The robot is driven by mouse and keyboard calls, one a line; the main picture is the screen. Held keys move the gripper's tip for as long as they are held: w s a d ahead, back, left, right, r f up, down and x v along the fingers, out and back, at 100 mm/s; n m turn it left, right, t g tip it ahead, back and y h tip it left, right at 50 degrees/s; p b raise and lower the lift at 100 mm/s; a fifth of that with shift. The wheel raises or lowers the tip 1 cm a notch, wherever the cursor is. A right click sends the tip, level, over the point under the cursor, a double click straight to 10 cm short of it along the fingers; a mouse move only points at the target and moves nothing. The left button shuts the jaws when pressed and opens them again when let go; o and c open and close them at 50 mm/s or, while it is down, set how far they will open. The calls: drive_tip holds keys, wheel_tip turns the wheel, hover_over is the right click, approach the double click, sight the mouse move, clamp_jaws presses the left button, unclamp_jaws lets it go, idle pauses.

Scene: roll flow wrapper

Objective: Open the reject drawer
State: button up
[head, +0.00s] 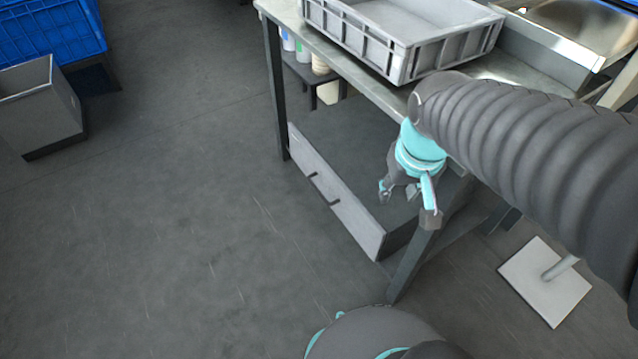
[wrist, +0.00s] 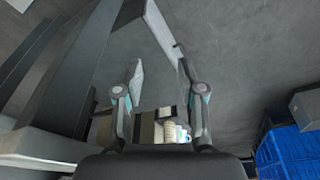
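The reject drawer (head: 352,217) appears to be the low, light grey front panel under the metal table, with a dark handle or slot near its middle. A dark surface lies behind it. I cannot tell whether it is pulled out. My gripper (head: 407,205) is open and empty, pointing down beside the table edge, above and right of the panel in the head view. In the wrist view my gripper (wrist: 160,70) shows two spread fingers. The panel (wrist: 163,28) runs beyond the fingertips there, with a small dark handle near the right finger. The fingers seem apart from it.
The metal table (head: 350,62) carries a grey crate (head: 405,45); its legs stand at both ends of the panel. Bottles sit on a shelf beneath. A grey bin (head: 40,110) and blue crate (head: 50,30) are at left. The floor left of the panel is clear.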

drive_tip(key=w+a+f+n+g+h, duration=0.1)
drive_tip(key=w+a+f, duration=0.2)
drive_tip(key=w+f, duration=0.25)
drive_tip(key=w+a+f+n+g, duration=0.1)
drive_tip(key=w+a+f+g, duration=0.1)
drive_tip(key=w+a+f, duration=0.3)
drive_tip(key=n+t+h, duration=0.1)
drive_tip(key=n+t, duration=0.1)
drive_tip(key=n, duration=0.1)
approach(318, 190)
drive_tip(key=x, duration=0.8)
drive_tip(key=shift+f, duration=0.2)
clamp_jaws()
